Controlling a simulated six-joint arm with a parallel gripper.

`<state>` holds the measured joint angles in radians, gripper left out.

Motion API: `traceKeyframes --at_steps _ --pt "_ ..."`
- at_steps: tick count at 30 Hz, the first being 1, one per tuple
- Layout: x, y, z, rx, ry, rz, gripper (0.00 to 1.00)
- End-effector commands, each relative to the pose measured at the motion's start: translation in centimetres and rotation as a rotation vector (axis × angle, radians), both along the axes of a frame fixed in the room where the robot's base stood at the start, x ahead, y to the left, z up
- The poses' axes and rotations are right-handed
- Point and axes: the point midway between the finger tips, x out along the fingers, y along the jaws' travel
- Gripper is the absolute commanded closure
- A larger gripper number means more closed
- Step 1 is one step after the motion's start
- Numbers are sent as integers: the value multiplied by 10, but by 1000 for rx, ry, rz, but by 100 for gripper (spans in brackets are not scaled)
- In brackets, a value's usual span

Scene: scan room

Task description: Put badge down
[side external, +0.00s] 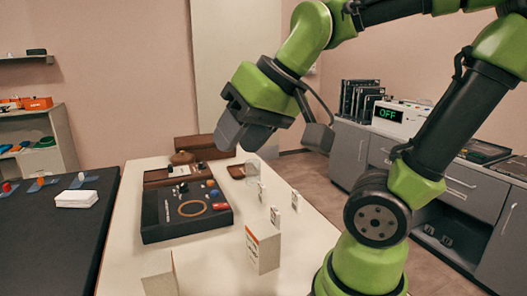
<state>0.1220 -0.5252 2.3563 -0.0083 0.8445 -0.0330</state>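My gripper (238,137) is above the back part of the white table (215,262), pointing down and to the left. Its dark fingers are seen from the side, so I cannot tell whether they are open or shut or hold anything. I cannot make out a badge for certain. Small pale upright cards stand on the table: one at the front (275,216), one to the right (294,200) and one farther back (262,191). A pale, clear-looking thing (252,168) shows just below and right of the gripper, partly blurred into the background.
A black console (186,208) with a ring and a red button lies left of the cards. A white-and-orange box (263,250) stands in front. Brown trays (172,176) lie behind.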

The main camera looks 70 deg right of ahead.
Motion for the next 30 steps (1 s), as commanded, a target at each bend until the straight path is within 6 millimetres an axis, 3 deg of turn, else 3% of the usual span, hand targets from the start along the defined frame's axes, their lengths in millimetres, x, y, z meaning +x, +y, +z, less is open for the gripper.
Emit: traceKeyframes --at_steps 1,5,6,20,25,30 --pt "-14 10 -1 14 -15 30 60" --pt "-37 23 -7 42 -28 74 60" --pt "-41 25 -8 47 -29 81 55" --pt "-45 27 -10 53 -30 88 55" --pt "-30 19 -6 35 -18 55 55" --pt "21 -17 -1 -19 24 -50 55"
